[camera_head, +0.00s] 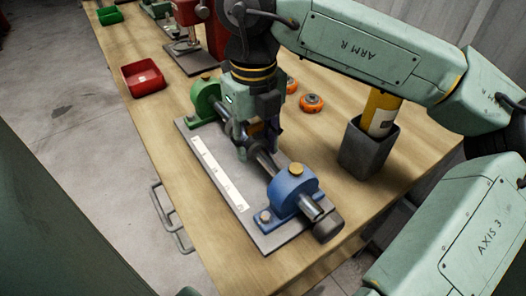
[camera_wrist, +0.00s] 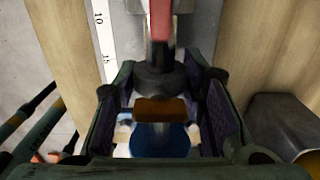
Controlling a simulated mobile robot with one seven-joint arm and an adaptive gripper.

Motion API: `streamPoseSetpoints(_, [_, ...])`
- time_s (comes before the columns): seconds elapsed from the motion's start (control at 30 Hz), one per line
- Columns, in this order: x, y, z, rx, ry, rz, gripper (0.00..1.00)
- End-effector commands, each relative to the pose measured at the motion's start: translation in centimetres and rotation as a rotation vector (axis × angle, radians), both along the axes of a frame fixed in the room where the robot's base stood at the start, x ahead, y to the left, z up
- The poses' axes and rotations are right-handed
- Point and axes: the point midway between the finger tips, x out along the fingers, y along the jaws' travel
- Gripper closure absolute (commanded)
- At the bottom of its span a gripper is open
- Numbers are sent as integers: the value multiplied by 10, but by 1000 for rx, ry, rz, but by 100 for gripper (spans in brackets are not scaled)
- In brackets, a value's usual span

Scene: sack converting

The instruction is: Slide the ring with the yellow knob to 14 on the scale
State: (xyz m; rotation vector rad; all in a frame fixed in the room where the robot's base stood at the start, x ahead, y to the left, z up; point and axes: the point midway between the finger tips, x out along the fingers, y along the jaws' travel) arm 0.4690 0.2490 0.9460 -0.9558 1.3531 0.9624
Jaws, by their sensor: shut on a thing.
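My gripper (camera_head: 258,143) is over the shaft between a green end block (camera_head: 207,101) and a blue end block (camera_head: 292,190), and largely hides the ring in the head view. In the wrist view my gripper (camera_wrist: 160,110) has its fingers on both sides of an amber-brown knob (camera_wrist: 160,109), shut on the ring. A dark round collar (camera_wrist: 155,82) shows just above it; whether that is part of the ring I cannot tell. The white scale (camera_head: 216,174) runs alongside on the grey plate (camera_head: 262,235). In the wrist view the scale (camera_wrist: 103,35) shows 10 and 15. The exact reading is unclear.
Brass knobs top the blue block and the green block. A dark grey holder (camera_head: 366,150) with a yellow cylinder (camera_head: 380,112) stands at right. Orange round pieces (camera_head: 312,103) lie behind my gripper. A red bin (camera_head: 143,77) and red machine (camera_head: 200,28) stand farther back.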

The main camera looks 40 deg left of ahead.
Motion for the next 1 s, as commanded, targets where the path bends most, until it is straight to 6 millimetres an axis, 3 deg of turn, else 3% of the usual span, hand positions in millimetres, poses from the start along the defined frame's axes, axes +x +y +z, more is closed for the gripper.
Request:
streamPoseSetpoints(0.23, [1,2,0,1,0,0,100])
streamPoseSetpoints(0.27, [1,2,0,1,0,0,62])
streamPoseSetpoints(0.57, [1,2,0,1,0,0,42])
streamPoseSetpoints(0.87, [1,2,1,1,0,0,42])
streamPoseSetpoints(1.0, [1,2,12,2,-2,-2,42])
